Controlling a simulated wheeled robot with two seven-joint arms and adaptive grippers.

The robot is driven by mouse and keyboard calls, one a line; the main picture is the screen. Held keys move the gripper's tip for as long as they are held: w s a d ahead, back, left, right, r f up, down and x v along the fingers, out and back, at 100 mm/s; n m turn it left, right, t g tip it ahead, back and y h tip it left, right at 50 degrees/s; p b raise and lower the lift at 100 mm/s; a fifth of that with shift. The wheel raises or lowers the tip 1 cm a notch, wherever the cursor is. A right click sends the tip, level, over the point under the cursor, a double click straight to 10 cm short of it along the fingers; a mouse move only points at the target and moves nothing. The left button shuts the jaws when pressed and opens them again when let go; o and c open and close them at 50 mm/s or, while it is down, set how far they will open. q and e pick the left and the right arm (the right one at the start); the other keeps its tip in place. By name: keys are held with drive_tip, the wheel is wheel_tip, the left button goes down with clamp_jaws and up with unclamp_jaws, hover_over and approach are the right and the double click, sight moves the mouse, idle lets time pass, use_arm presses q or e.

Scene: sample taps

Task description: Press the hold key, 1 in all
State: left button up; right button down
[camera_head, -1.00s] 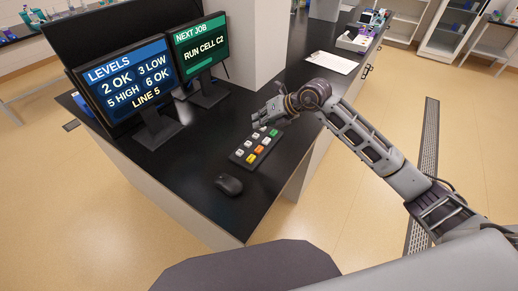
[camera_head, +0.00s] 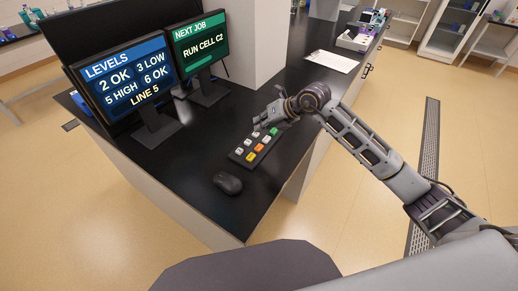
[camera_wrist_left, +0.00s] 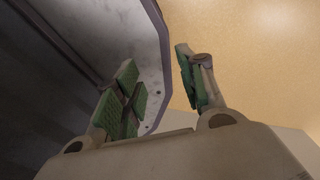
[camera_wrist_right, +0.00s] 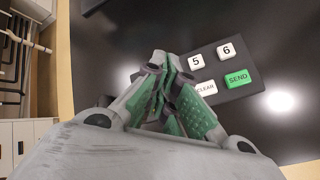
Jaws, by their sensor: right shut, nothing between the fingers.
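A black keypad (camera_head: 250,155) with white, green, orange, yellow and red keys lies on the dark desk. No label can be read on it in the head view, so I cannot tell which key is hold. In the right wrist view, keys marked 5 (camera_wrist_right: 196,62), 6 (camera_wrist_right: 227,51), CLEAR (camera_wrist_right: 206,88) and SEND (camera_wrist_right: 237,79) show; my fingers hide other keys. My right gripper (camera_head: 259,123) is shut and empty, at the keypad's far end. Contact with a key cannot be told. My left gripper (camera_wrist_left: 160,82) is open and empty, away from the keypad.
A black mouse (camera_head: 228,183) lies near the keypad's front end. Two monitors stand behind: one (camera_head: 128,82) shows levels and "LINE 5", the other (camera_head: 200,48) shows "RUN CELL C2". A white paper (camera_head: 332,62) lies farther back. The desk in front of the monitors is mostly clear.

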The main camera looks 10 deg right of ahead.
sight(260, 145)
wheel_tip(260, 145, down, 3)
drive_tip(key=shift+r+b, duration=0.2)
drive_tip(key=shift+b, duration=0.4)
wheel_tip(260, 145, down, 2)
drive_tip(key=shift+f+b, duration=0.2)
drive_tip(key=shift+b, duration=0.6)
drive_tip(key=shift+f+b, duration=0.35)
drive_tip(key=shift+f, duration=0.2)
use_arm(q)
drive_tip(key=a+f, duration=0.1)
drive_tip(key=w+a+f, duration=0.1)
drive_tip(key=a+f, duration=0.1)
drive_tip(key=shift+w+a+f, duration=0.3)
drive_tip(key=shift+w+f, duration=0.1)
use_arm(e)
drive_tip(key=shift+f, duration=0.1)
use_arm(q)
drive_tip(key=shift+w, duration=0.2)
drive_tip(key=shift+a, duration=0.25)
drive_tip(key=shift+s, duration=0.8)
